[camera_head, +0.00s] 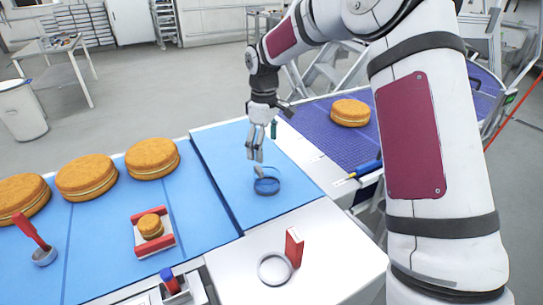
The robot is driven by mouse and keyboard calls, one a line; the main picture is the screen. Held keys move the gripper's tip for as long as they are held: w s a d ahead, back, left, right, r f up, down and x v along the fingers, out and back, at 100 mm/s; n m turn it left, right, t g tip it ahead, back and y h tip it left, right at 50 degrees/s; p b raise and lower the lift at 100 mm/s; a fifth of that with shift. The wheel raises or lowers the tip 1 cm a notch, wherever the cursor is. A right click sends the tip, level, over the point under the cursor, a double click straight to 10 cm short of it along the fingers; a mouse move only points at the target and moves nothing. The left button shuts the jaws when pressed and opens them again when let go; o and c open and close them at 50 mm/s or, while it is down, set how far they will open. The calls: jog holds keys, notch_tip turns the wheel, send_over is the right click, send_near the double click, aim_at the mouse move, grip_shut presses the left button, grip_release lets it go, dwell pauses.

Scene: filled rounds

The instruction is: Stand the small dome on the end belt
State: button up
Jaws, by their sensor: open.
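My gripper (255,158) is open and points down over the blue mat (225,160) right of the row of rounds. Just below its fingertips sits a small round blue item (267,186) with a pale loop at its upper left; it may be the small dome, but its shape is hard to make out. I cannot tell whether the fingers touch it. The purple-blue belt at the right (318,122), apparently the end belt, carries one golden filled round (350,113). My arm hides part of this belt.
Filled rounds (87,177) line the left mat. A small round (151,226) sits in a red-sided holder (166,241). A red-handled scoop (30,232), a metal ring (274,268), a red block (294,247) and a blue-handled tool (367,168) lie around.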

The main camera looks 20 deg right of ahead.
jog(key=s+r+m+t+h, duration=0.15)
jog(key=s+r+m, duration=0.25)
jog(key=s+r, duration=1.2)
jog(key=s+m+t+y, duration=0.1)
jog(key=s+m+t, duration=0.3)
jog(key=s, duration=1.5)
jog(key=shift+d+m, duration=0.35)
jog(key=shift+m, duration=0.35)
jog(key=shift+s+f+y, duration=0.1)
jog(key=shift+y, duration=0.15)
